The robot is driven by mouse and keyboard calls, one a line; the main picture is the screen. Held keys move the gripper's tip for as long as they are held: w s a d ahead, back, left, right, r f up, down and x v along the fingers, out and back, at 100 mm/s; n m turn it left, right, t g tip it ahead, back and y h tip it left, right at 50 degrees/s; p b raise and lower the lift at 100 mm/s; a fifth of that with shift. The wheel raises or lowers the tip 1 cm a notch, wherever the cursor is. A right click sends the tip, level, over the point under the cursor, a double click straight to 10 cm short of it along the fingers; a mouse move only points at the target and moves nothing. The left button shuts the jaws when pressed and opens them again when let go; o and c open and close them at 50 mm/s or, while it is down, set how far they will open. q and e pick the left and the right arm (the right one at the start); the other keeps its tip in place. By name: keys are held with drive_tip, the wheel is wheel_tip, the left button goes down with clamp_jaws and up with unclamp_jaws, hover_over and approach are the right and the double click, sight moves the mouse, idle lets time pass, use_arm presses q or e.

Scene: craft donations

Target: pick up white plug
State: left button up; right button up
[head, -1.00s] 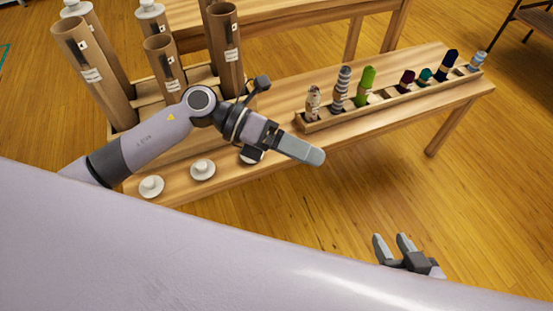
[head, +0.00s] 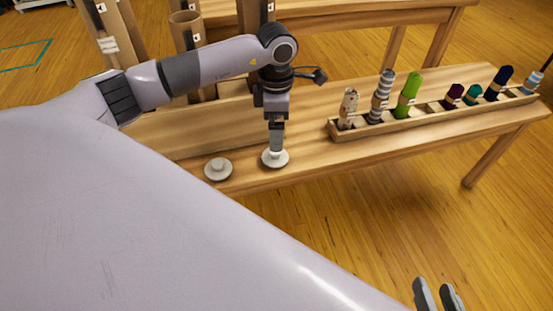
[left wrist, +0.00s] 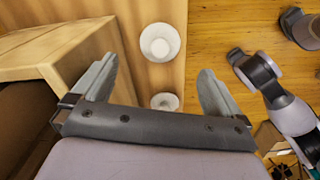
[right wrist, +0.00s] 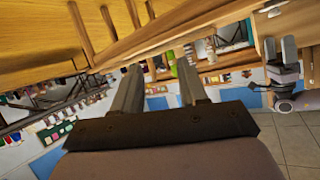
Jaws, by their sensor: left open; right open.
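Two white plugs, each a round disc with a raised knob, are on the low bench. One plug (head: 218,170) is left of my left gripper in the head view. The other plug (head: 275,160) is directly under the left gripper (head: 276,148), which points down at it. The left wrist view shows two plugs, one (left wrist: 160,42) farther out and one (left wrist: 165,101) between the open, empty fingers (left wrist: 158,75). Contact with the plug cannot be told. My right gripper (head: 440,295) is open and empty at the bottom right, away from the bench; it also shows in its wrist view (right wrist: 158,82).
A wooden rack (head: 430,118) with several coloured rolls stands right of the left gripper on the bench (head: 310,158). Tall cardboard tubes (head: 187,30) stand behind my left arm. A larger table (head: 360,14) is at the back. Open wooden floor lies in front.

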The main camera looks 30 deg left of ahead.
sight(275, 156)
use_arm(q)
wheel_tip(275, 156, down, 2)
drive_tip(key=shift+f, duration=0.25)
wheel_tip(275, 156, down, 6)
drive_tip(key=b, duration=0.2)
drive_tip(key=shift+f+b, duration=0.25)
drive_tip(key=shift+b, duration=0.05)
drive_tip(key=shift+f, duration=0.25)
drive_tip(key=c, duration=1)
drive_tip(key=shift+c, duration=0.4)
use_arm(e)
drive_tip(key=shift+w+a+f+m+y, duration=0.1)
drive_tip(key=shift+w+a+m+y, duration=0.1)
drive_tip(key=shift+a+y, duration=0.35)
drive_tip(key=shift+w+a+f+m+y, duration=0.1)
drive_tip(key=shift+w+a+y, duration=0.2)
drive_tip(key=shift+a, duration=0.35)
